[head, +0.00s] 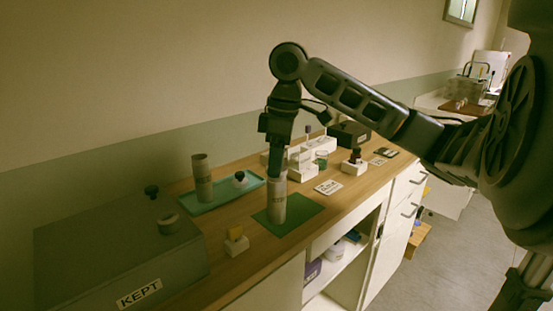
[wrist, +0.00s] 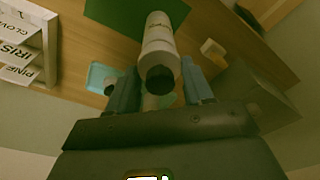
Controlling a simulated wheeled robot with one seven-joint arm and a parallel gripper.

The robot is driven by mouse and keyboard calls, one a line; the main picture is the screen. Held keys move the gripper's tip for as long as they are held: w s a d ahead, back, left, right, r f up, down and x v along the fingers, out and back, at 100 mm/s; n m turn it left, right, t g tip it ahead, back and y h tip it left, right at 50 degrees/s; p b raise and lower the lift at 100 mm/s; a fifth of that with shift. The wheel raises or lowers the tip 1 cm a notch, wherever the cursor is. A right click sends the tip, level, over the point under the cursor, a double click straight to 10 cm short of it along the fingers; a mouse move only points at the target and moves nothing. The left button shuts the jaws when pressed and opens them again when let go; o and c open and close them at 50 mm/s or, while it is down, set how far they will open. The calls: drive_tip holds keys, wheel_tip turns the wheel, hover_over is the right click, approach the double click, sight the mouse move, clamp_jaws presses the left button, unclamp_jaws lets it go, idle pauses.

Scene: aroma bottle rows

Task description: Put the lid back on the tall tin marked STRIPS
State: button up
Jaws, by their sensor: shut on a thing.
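The tall pale tin (head: 277,205) stands upright on a green mat (head: 305,207), with part of its label facing the head camera. My gripper (head: 275,172) points straight down at the tin's top. In the wrist view the tin (wrist: 160,42) runs away from the camera between my two fingers (wrist: 160,82). A dark round piece (wrist: 159,78), which looks like the lid's knob, sits between the fingertips, and they are shut on it. The fingers hide the lid's rim, so I cannot tell whether it touches the tin or is seated.
A teal tray (head: 220,197) at left holds another tall tin (head: 202,180) and a small dark-knobbed item (head: 240,178). A grey box marked KEPT (head: 120,250) is at front left. A yellow-topped block (head: 236,240) stands near the mat. White blocks (head: 303,170) stand behind.

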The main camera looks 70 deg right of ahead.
idle(0.4)
drive_tip(key=o, duration=1.4)
drive_tip(key=shift+o, duration=0.2)
drive_tip(key=shift+r+p, duration=2.2)
drive_tip(key=shift+r, duration=0.3)
drive_tip(key=shift+r+p, duration=0.3)
drive_tip(key=shift+r, duration=0.7)
clamp_jaws()
